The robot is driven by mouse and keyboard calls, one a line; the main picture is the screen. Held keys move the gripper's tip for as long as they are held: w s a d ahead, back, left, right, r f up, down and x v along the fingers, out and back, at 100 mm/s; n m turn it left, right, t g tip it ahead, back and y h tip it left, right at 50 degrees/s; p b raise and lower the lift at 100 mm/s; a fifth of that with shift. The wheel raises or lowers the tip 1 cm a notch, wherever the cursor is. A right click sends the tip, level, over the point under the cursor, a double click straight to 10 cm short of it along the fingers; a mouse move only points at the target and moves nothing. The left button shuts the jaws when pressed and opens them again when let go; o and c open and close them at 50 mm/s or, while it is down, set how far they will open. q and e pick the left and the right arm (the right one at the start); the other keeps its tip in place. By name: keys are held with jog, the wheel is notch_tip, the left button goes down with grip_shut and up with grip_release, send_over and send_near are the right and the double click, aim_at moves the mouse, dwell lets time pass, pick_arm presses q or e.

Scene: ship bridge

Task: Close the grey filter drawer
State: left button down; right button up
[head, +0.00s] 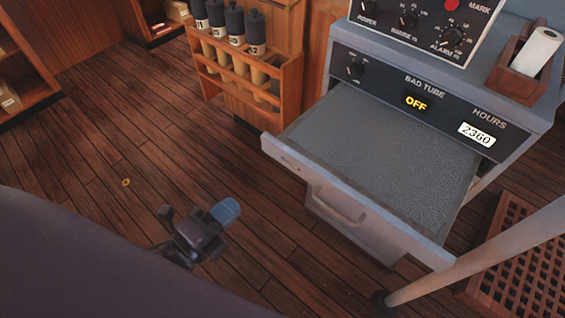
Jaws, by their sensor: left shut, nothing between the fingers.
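The grey filter drawer (375,150) is pulled well out of the grey cabinet (440,62) at the right. Its front panel (330,192) faces the lower left, and the textured grey surface inside lies bare. My left gripper (226,211) is shut and empty. It shows in front of and to the left of the drawer front, apart from it, over the plank floor. My right gripper is not in view.
Below the drawer is a lower front with a handle (338,207). A wooden rack (245,75) with several dark-capped tubes stands behind. A pale pole (470,255) crosses at the lower right near a wooden grating (525,270). Plank floor (90,150) is mostly clear at left.

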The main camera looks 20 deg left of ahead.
aim_at(284, 158)
pick_arm(q)
jog(key=x, duration=1.3)
jog(key=shift+w+d+f, duration=0.1)
jog(key=shift+w, duration=0.25)
